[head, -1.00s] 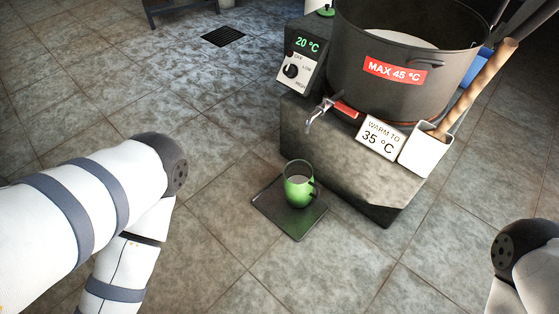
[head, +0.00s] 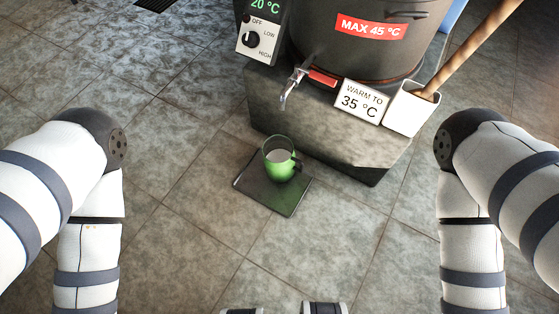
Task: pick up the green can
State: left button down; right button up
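The green can (head: 279,167) is a mug-like vessel with a dark handle on its right side and something pale inside. It stands upright on a dark square tray (head: 290,208) on the floor, in front of the tank's block and a little below the tap. Both my arms show at the left and right sides, bent downward and apart from the can. Two small white and dark parts show at the bottom edge, too cut off to make out. Neither gripper's fingers are visible.
The large dark pot (head: 365,55) stands on a stone-like block (head: 300,127). A control box (head: 258,37), a "warm to 35 °C" sign (head: 361,102) and a white holder (head: 410,110) with a wooden handle adjoin it. Tiled floor around the tray is clear.

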aim_at(280, 160)
jog(key=j+z, duration=0.95)
jog(key=i+l, duration=0.2)
jog(key=i, duration=0.05)
